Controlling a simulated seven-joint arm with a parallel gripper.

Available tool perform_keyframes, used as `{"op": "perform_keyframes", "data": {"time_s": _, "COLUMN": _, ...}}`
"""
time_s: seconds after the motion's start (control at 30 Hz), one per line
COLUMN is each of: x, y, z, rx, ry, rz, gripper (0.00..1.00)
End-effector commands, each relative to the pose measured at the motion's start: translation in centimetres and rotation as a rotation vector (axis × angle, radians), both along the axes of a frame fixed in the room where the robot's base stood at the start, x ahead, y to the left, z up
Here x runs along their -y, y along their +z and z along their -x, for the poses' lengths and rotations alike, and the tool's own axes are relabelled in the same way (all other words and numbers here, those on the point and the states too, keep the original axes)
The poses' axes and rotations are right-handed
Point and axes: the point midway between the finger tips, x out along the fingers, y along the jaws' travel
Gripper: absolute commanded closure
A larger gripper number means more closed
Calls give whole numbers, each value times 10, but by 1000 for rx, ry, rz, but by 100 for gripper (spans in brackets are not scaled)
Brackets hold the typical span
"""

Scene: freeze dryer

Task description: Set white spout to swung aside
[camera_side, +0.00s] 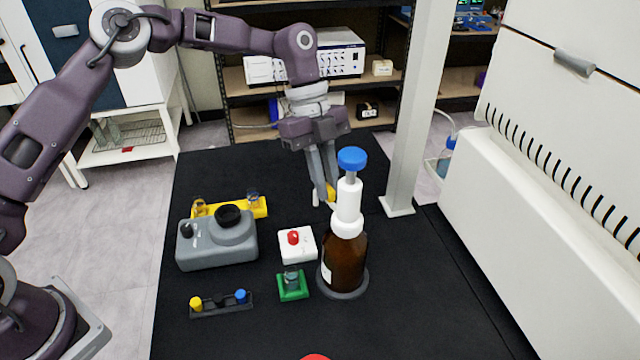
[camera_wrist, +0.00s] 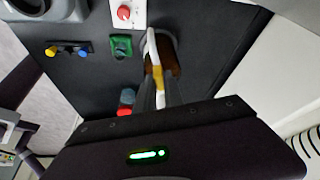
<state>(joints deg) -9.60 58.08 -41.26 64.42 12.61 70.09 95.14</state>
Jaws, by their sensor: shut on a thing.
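The amber bottle (camera_side: 345,262) stands upright in a grey round base (camera_side: 357,291). On it is a white dispenser (camera_side: 348,205) with a blue cap (camera_side: 352,158). My gripper (camera_side: 325,192) points down just behind the dispenser, close to it. In the wrist view my gripper (camera_wrist: 157,84) is shut on the white spout (camera_wrist: 151,45), beside the amber bottle (camera_wrist: 168,55). A yellow piece shows at the fingertips in both views. Most of the spout is hidden in the side view, so its exact angle cannot be told there.
A white block with a red knob (camera_side: 294,238) and a green block (camera_side: 293,284) stand left of the bottle. A grey device (camera_side: 218,243), a yellow rack (camera_side: 228,207) and a small dark rack (camera_side: 220,304) are further left. A white post (camera_side: 407,130) rises close right of my gripper.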

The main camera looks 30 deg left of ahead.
Motion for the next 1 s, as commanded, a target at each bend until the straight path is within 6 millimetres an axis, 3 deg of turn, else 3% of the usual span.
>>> {"op": "perform_keyframes", "data": {"time_s": 0.33, "x": 4, "y": -1, "z": -8, "rx": 1, "ry": -136, "rz": -2, "gripper": 100}}
{"op": "perform_keyframes", "data": {"time_s": 0.9, "x": 6, "y": 0, "z": -10, "rx": 3, "ry": -164, "rz": -1, "gripper": 100}}
{"op": "perform_keyframes", "data": {"time_s": 0.93, "x": 6, "y": 0, "z": -10, "rx": 3, "ry": -164, "rz": -1, "gripper": 84}}
{"op": "perform_keyframes", "data": {"time_s": 1.0, "x": 6, "y": 0, "z": -10, "rx": 3, "ry": -164, "rz": -1, "gripper": 70}}
